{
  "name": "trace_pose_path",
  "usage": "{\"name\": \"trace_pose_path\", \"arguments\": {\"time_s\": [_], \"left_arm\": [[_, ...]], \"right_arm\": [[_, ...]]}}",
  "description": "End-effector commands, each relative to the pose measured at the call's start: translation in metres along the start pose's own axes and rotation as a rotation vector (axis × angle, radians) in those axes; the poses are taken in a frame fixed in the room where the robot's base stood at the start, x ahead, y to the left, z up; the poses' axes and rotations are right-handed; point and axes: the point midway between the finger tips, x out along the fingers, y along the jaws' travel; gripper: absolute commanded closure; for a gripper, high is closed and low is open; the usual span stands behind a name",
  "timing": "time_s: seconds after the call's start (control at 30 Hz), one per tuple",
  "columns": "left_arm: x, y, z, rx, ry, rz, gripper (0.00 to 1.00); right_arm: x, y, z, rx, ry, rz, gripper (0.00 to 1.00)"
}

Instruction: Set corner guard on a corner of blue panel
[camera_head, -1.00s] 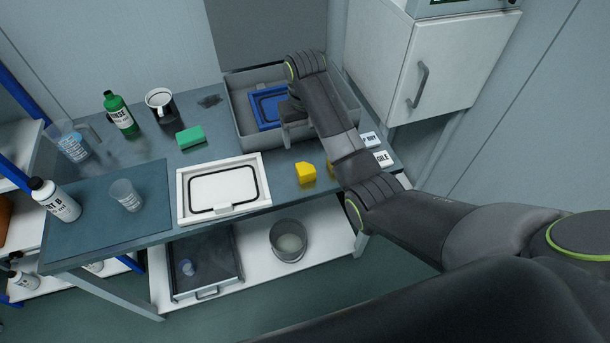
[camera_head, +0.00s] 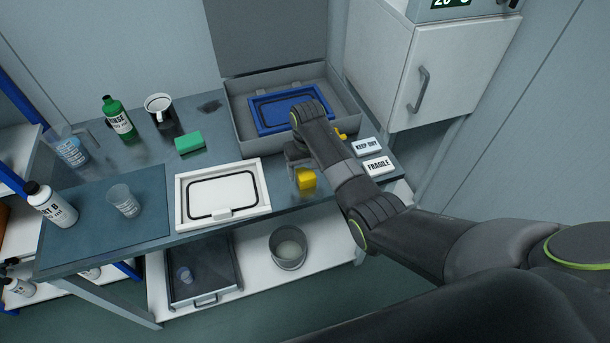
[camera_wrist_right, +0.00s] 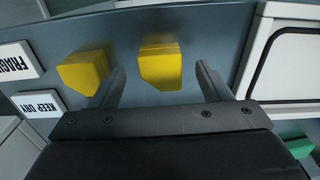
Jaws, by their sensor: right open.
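The blue panel (camera_head: 264,117) lies in a grey bin at the back of the bench, its near right part behind my right arm. One yellow corner guard (camera_head: 307,179) stands on the bench near its front edge, right of the white panel. A second yellow corner guard (camera_head: 341,133) shows only partly behind my right arm. My right gripper (camera_head: 297,168) is open over the nearer guard. In the right wrist view that guard (camera_wrist_right: 160,66) sits between the spread fingers (camera_wrist_right: 162,76), apart from both, and the other guard (camera_wrist_right: 83,72) lies outside the left finger. My left gripper is not in view.
The white panel (camera_head: 185,204) lies left of the guards. The grey bin (camera_head: 243,128) has raised walls.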

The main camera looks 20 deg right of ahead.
Motion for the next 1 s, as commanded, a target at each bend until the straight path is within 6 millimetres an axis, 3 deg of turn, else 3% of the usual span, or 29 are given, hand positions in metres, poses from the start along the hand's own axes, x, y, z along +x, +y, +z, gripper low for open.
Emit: {"name": "trace_pose_path", "arguments": {"time_s": [0.2, 0.47, 0.8, 1.0], "left_arm": [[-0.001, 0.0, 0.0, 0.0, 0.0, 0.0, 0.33], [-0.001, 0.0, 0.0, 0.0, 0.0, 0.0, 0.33], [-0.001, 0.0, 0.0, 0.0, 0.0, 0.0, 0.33], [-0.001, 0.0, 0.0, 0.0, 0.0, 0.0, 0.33]], "right_arm": [[0.019, 0.0, 0.0, 0.0, 0.0, 0.0, 0.29], [0.021, 0.0, 0.0, 0.0, 0.001, 0.0, 0.3], [0.021, 0.0, 0.0, 0.0, 0.001, 0.0, 0.75], [0.02, 0.0, 0.0, 0.0, 0.001, 0.0, 0.77]]}}
